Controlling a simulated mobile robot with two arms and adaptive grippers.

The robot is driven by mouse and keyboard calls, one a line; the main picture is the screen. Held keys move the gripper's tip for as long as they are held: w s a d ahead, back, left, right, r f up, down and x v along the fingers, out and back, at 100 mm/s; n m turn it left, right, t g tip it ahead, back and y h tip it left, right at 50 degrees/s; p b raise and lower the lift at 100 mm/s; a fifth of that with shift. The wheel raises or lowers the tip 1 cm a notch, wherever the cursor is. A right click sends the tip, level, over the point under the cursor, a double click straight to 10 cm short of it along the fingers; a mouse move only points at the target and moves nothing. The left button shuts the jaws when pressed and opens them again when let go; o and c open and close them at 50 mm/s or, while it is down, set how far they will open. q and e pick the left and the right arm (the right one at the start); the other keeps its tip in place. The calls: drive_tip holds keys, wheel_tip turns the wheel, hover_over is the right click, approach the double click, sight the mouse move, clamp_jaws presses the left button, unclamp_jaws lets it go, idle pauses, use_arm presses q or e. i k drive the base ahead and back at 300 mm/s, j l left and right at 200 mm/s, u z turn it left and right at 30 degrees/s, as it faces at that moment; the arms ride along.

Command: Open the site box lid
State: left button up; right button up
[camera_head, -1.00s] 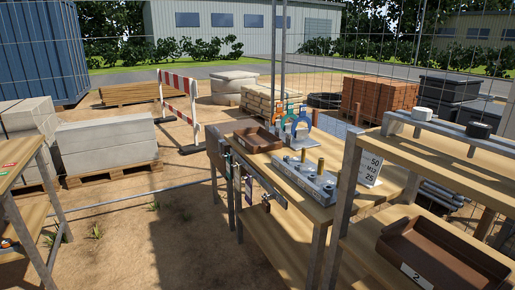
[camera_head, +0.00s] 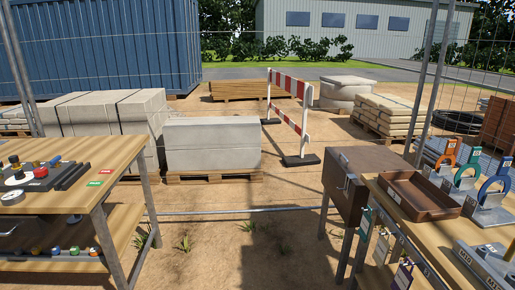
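A brown box on legs, which looks like the site box (camera_head: 342,199), stands right of centre against the left end of the right workbench. Its flat brown lid (camera_head: 372,160) looks shut. A small metal latch or handle (camera_head: 348,184) shows on its front side. Neither of my grippers is in view.
The right workbench (camera_head: 437,236) holds a brown tray (camera_head: 420,194) and coloured shackles (camera_head: 490,178), with tags hanging along its edge. A left workbench (camera_head: 112,157) holds small parts. Sandy ground (camera_head: 230,240) between the benches is open, crossed by a thin rail. A red-white barrier (camera_head: 290,105) stands behind.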

sight(354, 160)
drive_tip(key=i+z, duration=0.1)
drive_tip(key=i, duration=0.5)
drive_tip(key=i+j+z, duration=0.15)
drive_tip(key=i, duration=0.45)
drive_tip(key=i+j+z, duration=0.1)
drive_tip(key=i, duration=0.55)
drive_tip(key=j, duration=0.1)
